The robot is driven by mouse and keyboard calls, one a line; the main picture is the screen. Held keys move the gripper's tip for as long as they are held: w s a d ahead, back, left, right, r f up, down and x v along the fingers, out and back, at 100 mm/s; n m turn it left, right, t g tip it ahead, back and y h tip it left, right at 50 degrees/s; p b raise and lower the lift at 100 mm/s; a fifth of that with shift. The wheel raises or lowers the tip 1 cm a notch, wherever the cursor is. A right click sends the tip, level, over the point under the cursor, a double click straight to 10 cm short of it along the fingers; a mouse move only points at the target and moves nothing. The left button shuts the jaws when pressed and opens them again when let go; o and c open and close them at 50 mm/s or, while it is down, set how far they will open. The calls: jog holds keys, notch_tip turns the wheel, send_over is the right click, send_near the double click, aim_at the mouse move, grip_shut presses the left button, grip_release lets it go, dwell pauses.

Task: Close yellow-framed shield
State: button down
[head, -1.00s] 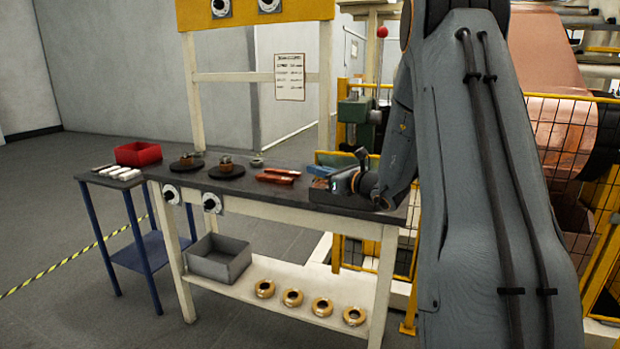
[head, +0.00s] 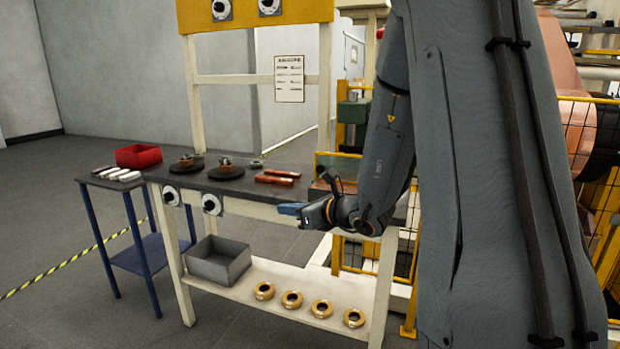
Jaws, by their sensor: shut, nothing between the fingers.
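Yellow-framed guarding with dark wire mesh stands at the right, in front of the copper roll (head: 572,130). One mesh part (head: 590,205) shows right of my arm, and another (head: 365,258) shows behind the bench's right end. A yellow-edged frame (head: 332,154) also shows at the bench's back right. My arm hides much of this area, so I cannot tell which part is the shield or how far open it stands. My gripper (head: 288,209) is shut and empty, its blue tips pointing left at the bench's front edge, apart from the yellow frames.
The workbench (head: 240,187) holds dark round discs and copper-coloured bars (head: 277,177). Its lower shelf has a grey bin (head: 218,262) and several brass rings. A side table with a red bin (head: 138,156) stands left. Floor at the front left is clear.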

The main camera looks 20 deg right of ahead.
jog(key=s+a+f+n+g+h, duration=0.1)
jog(key=s+a+f+g, duration=0.15)
jog(key=f, duration=0.35)
jog(key=s+a+f+g+h, duration=0.1)
jog(key=s+f+g+h, duration=0.15)
jog(key=f, duration=0.35)
notch_tip(320, 180, down, 3)
jog(key=s+d+g+h, duration=0.2)
jog(key=s+d+g, duration=0.1)
jog(key=n+t+h, duration=0.4)
jog(key=t+h, duration=0.4)
jog(key=h, duration=0.5)
send_near(319, 169)
jog(key=p+x, duration=0.2)
jog(key=x, duration=0.4)
jog(key=shift+w+d+p, duration=0.15)
jog(key=shift+d+p, duration=0.05)
jog(key=shift+p, duration=0.2)
